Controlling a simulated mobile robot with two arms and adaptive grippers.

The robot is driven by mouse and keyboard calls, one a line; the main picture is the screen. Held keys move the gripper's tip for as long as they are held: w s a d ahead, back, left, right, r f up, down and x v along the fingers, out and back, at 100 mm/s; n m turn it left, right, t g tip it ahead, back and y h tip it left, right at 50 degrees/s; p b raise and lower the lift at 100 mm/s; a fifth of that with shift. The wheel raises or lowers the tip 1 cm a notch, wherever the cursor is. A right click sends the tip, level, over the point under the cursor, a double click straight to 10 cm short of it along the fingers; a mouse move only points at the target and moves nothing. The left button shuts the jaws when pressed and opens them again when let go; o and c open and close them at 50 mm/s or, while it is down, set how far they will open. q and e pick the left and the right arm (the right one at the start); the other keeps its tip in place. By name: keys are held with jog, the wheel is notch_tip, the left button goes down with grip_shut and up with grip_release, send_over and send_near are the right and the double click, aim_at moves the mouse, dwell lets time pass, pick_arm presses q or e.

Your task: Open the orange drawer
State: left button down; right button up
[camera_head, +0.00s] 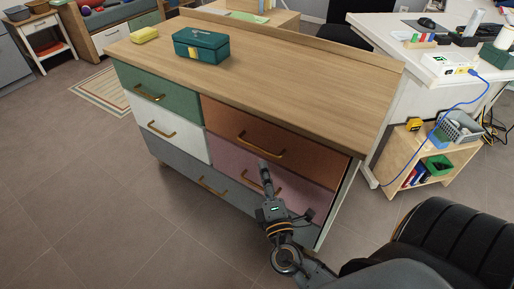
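The orange drawer (283,131) is the upper right front of a wooden-topped dresser, and it looks closed, flush with the dresser face. Its brass bar handle (261,147) runs across the middle of its front. My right gripper (264,170) is below and slightly right of that handle, in front of the pink drawer (229,166), and covers part of the pink drawer's handle. It appears apart from the orange drawer's handle. Its fingers overlap in this view, so their opening is unclear. My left gripper is not in view.
The dresser also has green (175,98), white (190,135) and grey (240,196) drawers. A teal box (201,46) and a yellow block (144,35) stand on its top (290,75). A low wooden shelf (399,157) stands at right. The floor at front left is clear.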

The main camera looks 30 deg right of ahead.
aim_at(258, 147)
jog(key=p+x, duration=0.1)
jog(key=x, duration=0.8)
jog(key=shift+w+f, duration=0.1)
grip_shut()
